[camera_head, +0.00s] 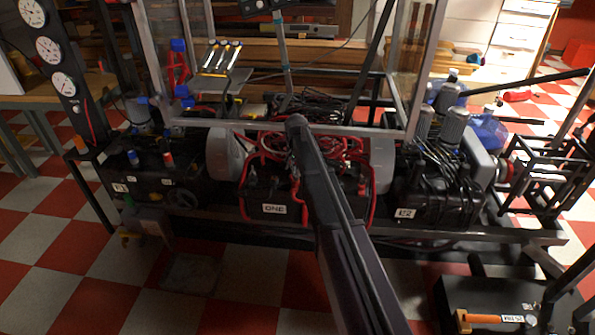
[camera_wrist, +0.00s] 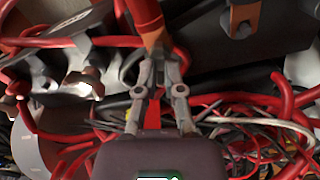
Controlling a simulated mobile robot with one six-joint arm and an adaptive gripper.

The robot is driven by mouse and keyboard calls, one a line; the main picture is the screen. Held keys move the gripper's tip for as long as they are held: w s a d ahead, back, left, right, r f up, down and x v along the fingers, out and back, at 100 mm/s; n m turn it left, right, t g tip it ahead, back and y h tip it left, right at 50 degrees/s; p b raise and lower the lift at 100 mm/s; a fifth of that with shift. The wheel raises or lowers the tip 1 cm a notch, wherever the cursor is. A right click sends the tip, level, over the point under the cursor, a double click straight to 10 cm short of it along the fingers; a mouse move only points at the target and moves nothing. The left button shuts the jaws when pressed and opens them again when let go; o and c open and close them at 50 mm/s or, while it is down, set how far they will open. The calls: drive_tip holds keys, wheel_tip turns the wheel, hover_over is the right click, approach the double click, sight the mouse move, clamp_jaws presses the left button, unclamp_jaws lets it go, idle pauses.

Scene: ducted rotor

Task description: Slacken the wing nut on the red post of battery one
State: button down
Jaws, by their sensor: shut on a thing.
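Battery one (camera_head: 258,208) is a black box with a white "ONE" label, in the middle of the rack in the head view. My dark arm crosses in front of its right part and hides my gripper there. In the wrist view my gripper (camera_wrist: 159,66) is shut, with its grey fingertips close together at the foot of an orange-red post (camera_wrist: 155,42). The wing nut is between the fingertips and mostly hidden by them. A thick red cable (camera_wrist: 146,12) runs just above the post.
Red cables and thin wires (camera_wrist: 265,125) lie close on the right of my gripper. A shiny metal fitting (camera_wrist: 84,84) stands to its left. Another black battery (camera_head: 425,200) is on the right.

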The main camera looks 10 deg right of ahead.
drive_tip(key=n, duration=0.5)
drive_tip(key=shift+s+a+n, duration=0.1)
drive_tip(key=shift+a+n, duration=0.05)
drive_tip(key=shift+n, duration=0.25)
drive_tip(key=c, duration=0.8)
unclamp_jaws()
drive_tip(key=shift+o, duration=0.2)
